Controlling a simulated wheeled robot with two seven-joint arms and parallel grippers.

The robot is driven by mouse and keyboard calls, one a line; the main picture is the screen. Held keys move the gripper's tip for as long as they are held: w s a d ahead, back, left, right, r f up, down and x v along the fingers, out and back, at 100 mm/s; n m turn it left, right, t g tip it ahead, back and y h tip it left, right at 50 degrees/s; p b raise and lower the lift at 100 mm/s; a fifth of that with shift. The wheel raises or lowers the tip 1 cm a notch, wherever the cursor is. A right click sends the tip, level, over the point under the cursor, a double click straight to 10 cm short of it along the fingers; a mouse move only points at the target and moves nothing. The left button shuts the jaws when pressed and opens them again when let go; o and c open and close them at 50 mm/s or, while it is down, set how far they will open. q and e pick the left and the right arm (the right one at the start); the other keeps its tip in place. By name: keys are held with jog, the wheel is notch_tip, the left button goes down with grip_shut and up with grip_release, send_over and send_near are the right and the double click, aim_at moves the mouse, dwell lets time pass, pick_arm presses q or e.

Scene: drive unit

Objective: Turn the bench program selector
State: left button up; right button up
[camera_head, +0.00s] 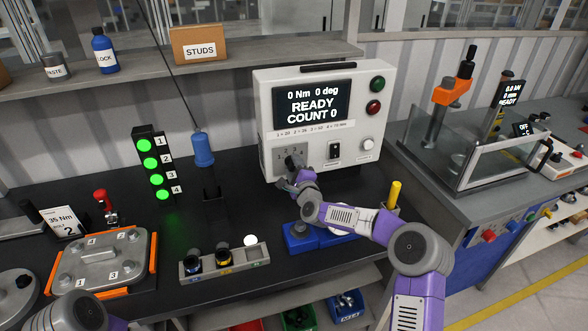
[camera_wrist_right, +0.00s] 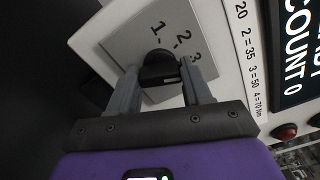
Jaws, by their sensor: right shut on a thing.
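The program selector is a black knob (camera_wrist_right: 160,68) on a grey plate (camera_wrist_right: 190,22) printed with 1, 2 and 3, on the front of the white controller box (camera_head: 262,110). My right gripper (camera_head: 292,172) is at that plate, its two fingers on either side of the knob and shut on it in the right wrist view (camera_wrist_right: 161,82). I cannot tell which number the knob points to. The controller screen (camera_head: 312,102) reads 0 Nm, 0 deg, READY, COUNT 0. Only part of my left arm shows at the bottom left; its gripper is out of frame.
A card (camera_head: 62,224) reads 35 Nm and 2. A stack light (camera_head: 152,165) shows green lamps. A blue-handled tool (camera_head: 203,150) hangs left of the controller. A socket tray (camera_head: 225,262) and an orange-edged plate (camera_head: 105,258) stand in front. A press (camera_head: 450,85) is right.

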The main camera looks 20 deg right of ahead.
jog(key=m+b, duration=0.6)
jog(key=b, duration=0.3)
jog(key=shift+f, duration=0.15)
jog(key=shift+m+b, duration=0.9)
jog(key=shift+b, duration=0.15)
jog(key=shift+r, duration=0.2)
jog(key=o, duration=1.1)
jog(key=shift+c, duration=0.2)
jog(key=shift+s, duration=0.1)
jog(key=s, duration=0.7)
jog(key=shift+s+d, duration=0.15)
jog(key=shift+s, duration=0.05)
